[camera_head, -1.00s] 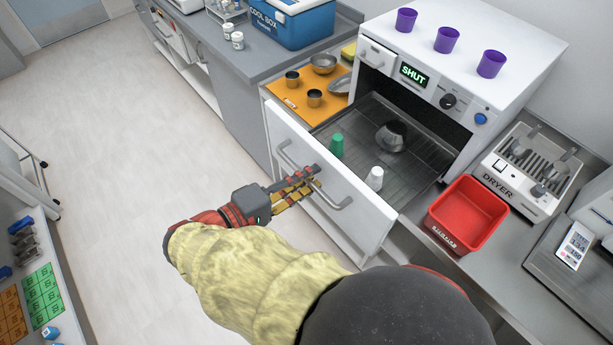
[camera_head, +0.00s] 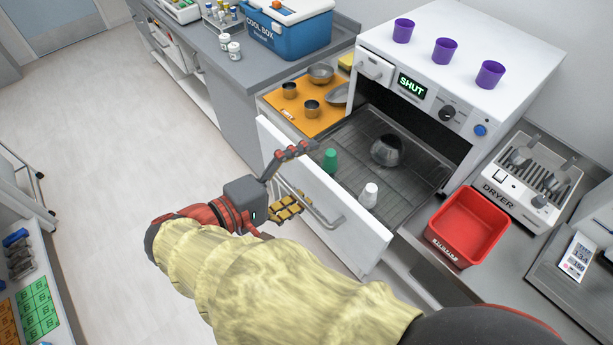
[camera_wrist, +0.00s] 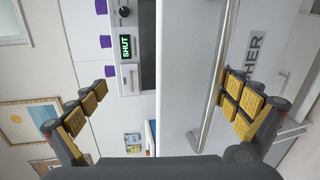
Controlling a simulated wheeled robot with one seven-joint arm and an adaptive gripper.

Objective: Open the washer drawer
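The washer drawer's white front (camera_head: 352,232) stands well out from the white washer (camera_head: 470,60), with a wire rack (camera_head: 350,130) showing behind it. A green cup (camera_head: 330,160), a white cup (camera_head: 369,195) and a metal bowl (camera_head: 386,150) are on the rack. The washer's display reads SHUT. The drawer's grey bar handle (camera_head: 322,214) is on the outer face. My gripper (camera_head: 289,183) is open at the handle's left end, with its fingers wide apart. In the wrist view, the handle (camera_wrist: 211,75) runs between the fingers, nearer the right one; the drawer front (camera_wrist: 180,85) lies beyond.
A red bin (camera_head: 467,228) and a dryer (camera_head: 525,180) stand right of the drawer. An orange mat with metal cups (camera_head: 290,115) and a blue cool box (camera_head: 290,30) are on the left counter. Purple cups (camera_head: 445,50) stand on the washer. The floor (camera_head: 110,130) to the left is clear.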

